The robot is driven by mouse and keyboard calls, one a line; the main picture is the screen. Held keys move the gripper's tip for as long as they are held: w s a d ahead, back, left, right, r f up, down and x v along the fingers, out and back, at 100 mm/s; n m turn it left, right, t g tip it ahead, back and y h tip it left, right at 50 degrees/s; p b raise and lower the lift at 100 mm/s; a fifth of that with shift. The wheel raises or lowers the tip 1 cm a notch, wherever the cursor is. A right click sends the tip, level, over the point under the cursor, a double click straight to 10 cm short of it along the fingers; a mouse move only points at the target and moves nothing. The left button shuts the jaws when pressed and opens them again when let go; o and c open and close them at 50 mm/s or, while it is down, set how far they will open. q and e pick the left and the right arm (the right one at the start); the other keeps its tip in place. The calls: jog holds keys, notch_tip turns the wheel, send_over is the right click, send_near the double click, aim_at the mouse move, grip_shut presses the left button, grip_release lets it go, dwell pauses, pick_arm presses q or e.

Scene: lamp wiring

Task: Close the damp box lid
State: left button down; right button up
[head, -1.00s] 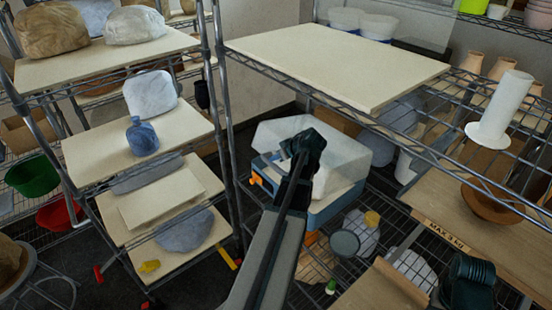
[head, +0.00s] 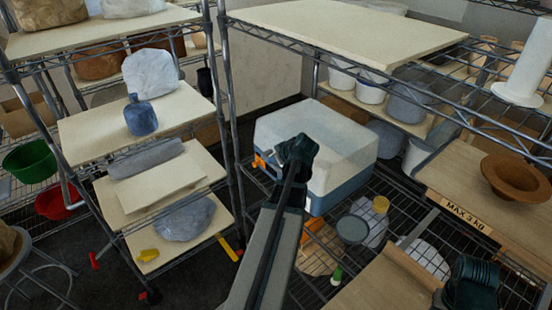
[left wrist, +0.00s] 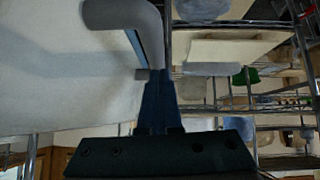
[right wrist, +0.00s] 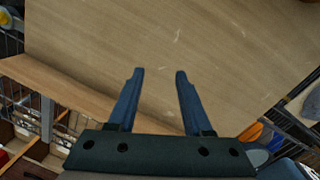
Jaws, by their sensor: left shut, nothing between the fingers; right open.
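The damp box has a pale translucent lid (head: 350,138) and a blue-and-white base (head: 345,185). It sits on the wire shelf under the large board, and the lid lies down over the base. I cannot tell if its near edge is fully seated. Orange latches (head: 259,161) show at its left side. My left gripper (head: 298,148) is shut and empty in front of the lid and hides part of it. In the left wrist view its fingers (left wrist: 155,78) are together beside a pale surface and a grey bent bar (left wrist: 125,18). My right gripper (right wrist: 158,74) is open and empty above a wooden board.
A large cream board (head: 350,38) on the wire rack overhangs the box. A wooden shelf marked MAX 3 kg (head: 467,215) with a brown bowl (head: 516,177) is at right. A shelf rack with clay pieces stands at left. Small jars are in front of the box.

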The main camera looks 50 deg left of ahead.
pick_arm(q)
jog(key=shift+s+f+b, duration=0.1)
jog(key=shift+f+b, duration=0.2)
jog(key=shift+f, duration=0.45)
pick_arm(e)
jog(key=shift+f, duration=0.7)
pick_arm(q)
jog(key=shift+s+d, duration=0.15)
jog(key=shift+s, duration=0.15)
pick_arm(e)
jog(key=shift+s+d+f, duration=0.1)
jog(key=shift+s+d, duration=0.05)
jog(key=shift+w+r+p, duration=0.2)
jog(key=shift+r+p, duration=0.4)
jog(key=shift+r, duration=0.05)
pick_arm(q)
jog(key=s+d+r+p, duration=0.2)
jog(key=d+r+p, duration=0.4)
jog(key=r+p, duration=0.4)
jog(key=shift+s+d+r, duration=0.2)
jog(key=shift+d+r, duration=0.05)
jog(key=shift+r, duration=0.45)
pick_arm(e)
notch_tip(320, 180, up, 10)
jog(key=shift+w+d, duration=0.15)
jog(key=shift+w, duration=0.05)
